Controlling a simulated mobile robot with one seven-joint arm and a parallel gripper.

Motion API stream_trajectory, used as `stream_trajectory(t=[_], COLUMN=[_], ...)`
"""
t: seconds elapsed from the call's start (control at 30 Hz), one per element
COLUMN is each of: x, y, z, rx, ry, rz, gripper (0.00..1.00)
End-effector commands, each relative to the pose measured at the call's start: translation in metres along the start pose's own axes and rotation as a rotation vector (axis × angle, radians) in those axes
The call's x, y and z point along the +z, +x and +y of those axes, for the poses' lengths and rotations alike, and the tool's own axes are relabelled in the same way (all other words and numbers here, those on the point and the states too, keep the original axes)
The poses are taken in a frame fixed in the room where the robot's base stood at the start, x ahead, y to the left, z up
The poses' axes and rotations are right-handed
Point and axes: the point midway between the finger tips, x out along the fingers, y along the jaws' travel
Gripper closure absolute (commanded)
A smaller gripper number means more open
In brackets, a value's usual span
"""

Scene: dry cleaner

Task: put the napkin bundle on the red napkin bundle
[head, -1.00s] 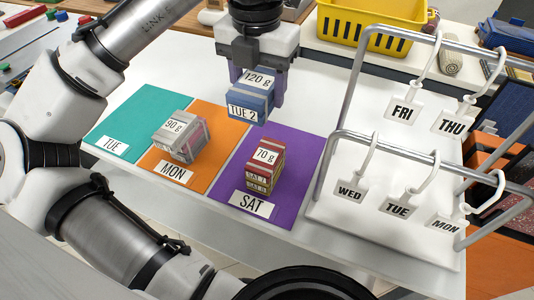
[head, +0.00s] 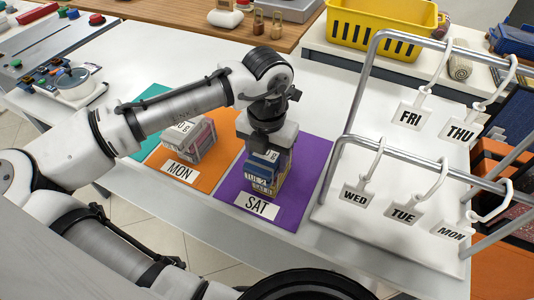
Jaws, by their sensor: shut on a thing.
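My gripper (head: 268,160) is shut on the blue napkin bundle (head: 256,174), marked TUE 2, and points down over the purple SAT mat. Only a low part of the red bundle shows. The blue bundle appears to be at its top, but I cannot tell whether the two touch. My gripper hides much of both bundles.
A grey-wrapped bundle (head: 202,140) stands on the orange MON mat (head: 172,157) to the left. The teal mat (head: 150,93) is mostly behind my arm. A metal rack (head: 345,150) with hanging day tags stands close on the right. A yellow basket (head: 385,35) is behind.

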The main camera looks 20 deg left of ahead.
Motion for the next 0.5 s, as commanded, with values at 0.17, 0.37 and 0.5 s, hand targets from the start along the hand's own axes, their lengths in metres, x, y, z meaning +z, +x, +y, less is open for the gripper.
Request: stream_trajectory(t=[0.17, 0.37, 0.5], x=[0.0002, 0.0002, 0.0002], y=[-0.0001, 0.0029, 0.0025], z=[0.0, 0.0001, 0.0001], rx=[0.0, 0.001, 0.001], ry=[0.0, 0.001, 0.0], rz=[-0.001, -0.001, -0.001], gripper=[0.69, 0.41, 0.23])
